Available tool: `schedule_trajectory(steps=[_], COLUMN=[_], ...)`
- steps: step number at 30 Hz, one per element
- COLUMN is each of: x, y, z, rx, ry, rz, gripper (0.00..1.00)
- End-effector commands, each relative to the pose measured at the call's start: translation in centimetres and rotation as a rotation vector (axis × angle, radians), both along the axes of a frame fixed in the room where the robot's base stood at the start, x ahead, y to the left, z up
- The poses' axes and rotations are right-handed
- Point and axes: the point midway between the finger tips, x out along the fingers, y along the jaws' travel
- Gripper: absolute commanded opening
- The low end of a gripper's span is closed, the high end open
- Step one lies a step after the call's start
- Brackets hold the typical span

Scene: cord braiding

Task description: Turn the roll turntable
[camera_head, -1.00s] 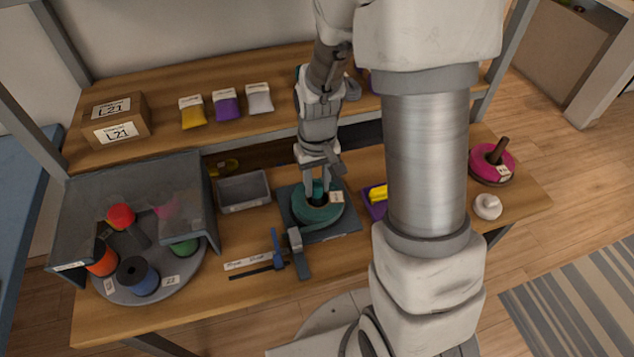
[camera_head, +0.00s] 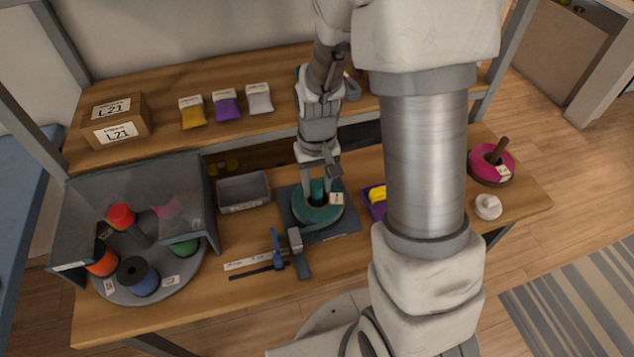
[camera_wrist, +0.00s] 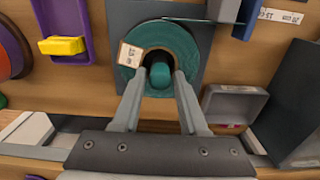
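The roll turntable (camera_head: 192,267) is a grey round disc at the left of the bench, partly under a grey, partly see-through hood. It carries an orange roll (camera_head: 101,260), a blue roll (camera_head: 138,279), a green roll (camera_head: 184,247) and a pinkish one seen through the hood. A red-topped grey post (camera_head: 121,216) stands near its middle. My gripper (camera_head: 319,187) is well to the right of it, above a teal roll (camera_head: 314,212) on a dark square plate. In the wrist view my gripper (camera_wrist: 160,77) is open, its fingers either side of the teal roll's central post.
The hood (camera_head: 208,200) covers the turntable's back part. A grey bin (camera_head: 244,192) and an upright blue-and-grey tool (camera_head: 297,252) stand between the turntable and my gripper. A shelf with a box (camera_head: 117,120) and small bags is behind. A magenta roll (camera_head: 491,165) sits far right.

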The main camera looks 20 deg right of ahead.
Motion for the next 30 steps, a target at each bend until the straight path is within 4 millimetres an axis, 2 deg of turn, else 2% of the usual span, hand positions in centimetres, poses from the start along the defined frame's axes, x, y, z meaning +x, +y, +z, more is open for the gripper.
schedule_trajectory(steps=[1,3,11,14,20,30], x=[0.0,0.0,0.0,0.0,0.1,0.0], y=[0.0,0.0,0.0,0.0,0.0,0.0], z=[0.0,0.0,0.0,0.6,4.1,12.5], rx=[0.000,0.000,0.000,0.000,0.000,0.000], ry=[0.000,0.000,0.001,0.000,-0.005,-0.004], rz=[0.000,0.000,0.001,0.001,0.001,0.001], gripper=[0.54,0.62,0.62,0.62,0.62,0.62])
